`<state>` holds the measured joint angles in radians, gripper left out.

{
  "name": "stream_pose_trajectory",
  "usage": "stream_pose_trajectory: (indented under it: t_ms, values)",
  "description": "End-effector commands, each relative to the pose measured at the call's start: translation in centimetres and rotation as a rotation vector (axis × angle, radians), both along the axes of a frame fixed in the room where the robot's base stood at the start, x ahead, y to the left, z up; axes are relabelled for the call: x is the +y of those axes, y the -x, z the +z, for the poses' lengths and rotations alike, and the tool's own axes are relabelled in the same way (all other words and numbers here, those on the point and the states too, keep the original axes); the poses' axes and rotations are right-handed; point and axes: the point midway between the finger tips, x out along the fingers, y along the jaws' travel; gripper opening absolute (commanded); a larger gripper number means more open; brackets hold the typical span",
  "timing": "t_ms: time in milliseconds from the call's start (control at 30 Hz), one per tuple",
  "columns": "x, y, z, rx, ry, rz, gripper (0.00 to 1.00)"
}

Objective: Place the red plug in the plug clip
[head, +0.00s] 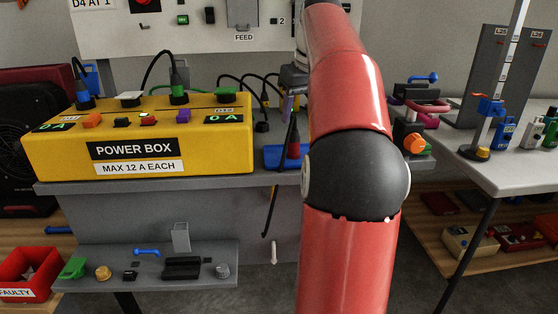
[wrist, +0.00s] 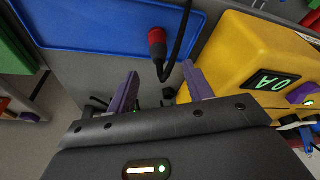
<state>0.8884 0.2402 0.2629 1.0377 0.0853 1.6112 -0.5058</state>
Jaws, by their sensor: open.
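The red plug (wrist: 156,37) has a red collar and a black body and stands at the edge of a blue tray (wrist: 110,22) in the wrist view. In the head view the red plug (head: 293,149) shows just left of my arm, on the blue tray (head: 272,157). My gripper (wrist: 160,70) is open, with its purple fingers on either side of an empty gap. The plug lies beyond the fingertips, roughly in line with the gap and not between them. I cannot make out the plug clip for certain.
A black cable (wrist: 181,42) runs close beside the plug, near the gap. The yellow power box (head: 60,158) stands left of the plug with several cables; it also shows close to the right finger in the wrist view (wrist: 228,55). A white table (head: 500,175) stands at the right.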

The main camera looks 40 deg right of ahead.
Motion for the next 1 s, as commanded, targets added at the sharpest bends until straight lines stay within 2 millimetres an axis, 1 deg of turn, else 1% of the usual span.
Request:
stream_pose_trajectory:
  t_ms: [33,267,533,667,867,1000]
  values:
    - [-0.2,-0.1,-0.5,-0.001,0.000,0.001,0.51]
    - [-0.2,-0.9,-3.0,0.000,-0.001,0.003,0.51]
    - [-0.3,-2.3,-6.6,0.000,-0.001,0.001,0.51]
    - [-0.3,-2.6,-7.3,-0.002,0.001,0.002,0.51]
    - [-0.3,-2.6,-7.3,-0.002,0.001,0.001,0.51]
    - [-0.3,-2.6,-7.3,-0.002,0.001,0.001,0.34]
